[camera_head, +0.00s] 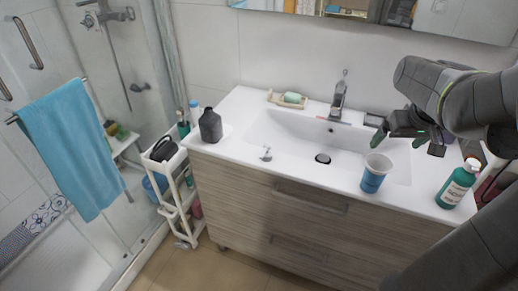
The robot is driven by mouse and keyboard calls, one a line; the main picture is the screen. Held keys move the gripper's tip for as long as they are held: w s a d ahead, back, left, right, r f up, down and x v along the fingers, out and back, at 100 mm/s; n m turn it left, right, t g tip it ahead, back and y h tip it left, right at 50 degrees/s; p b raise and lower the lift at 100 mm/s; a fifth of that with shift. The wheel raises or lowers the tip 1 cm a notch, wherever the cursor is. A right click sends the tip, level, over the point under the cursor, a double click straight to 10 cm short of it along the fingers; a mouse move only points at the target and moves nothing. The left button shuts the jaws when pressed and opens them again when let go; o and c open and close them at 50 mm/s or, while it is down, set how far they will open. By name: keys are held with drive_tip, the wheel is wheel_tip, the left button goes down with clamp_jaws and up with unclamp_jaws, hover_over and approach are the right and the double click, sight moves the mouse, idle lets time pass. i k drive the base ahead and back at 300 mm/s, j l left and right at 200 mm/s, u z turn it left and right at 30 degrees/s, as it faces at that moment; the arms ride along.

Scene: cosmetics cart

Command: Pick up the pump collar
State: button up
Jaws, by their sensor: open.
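A small grey pump piece (266,154), which looks like the pump collar, lies on the front left rim of the white sink top. It is too small to make out its exact shape. My gripper (406,146) is over the right part of the basin, well to the right of the pump piece. Its jaws are apart with nothing visible between them.
A dark bottle (210,127) stands at the sink's left end. A blue-and-white cup (375,175) stands on the front rim below my gripper. A green bottle (456,185) is at the right. The faucet (339,96) and soap dish (280,102) are behind the basin.

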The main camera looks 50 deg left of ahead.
sight(268, 158)
drive_tip(key=i+j+u, duration=0.1)
drive_tip(key=u, duration=0.3)
drive_tip(key=i+j+u, duration=0.1)
drive_tip(key=u, duration=0.3)
drive_tip(key=i+j+u, duration=0.1)
drive_tip(key=u, duration=0.3)
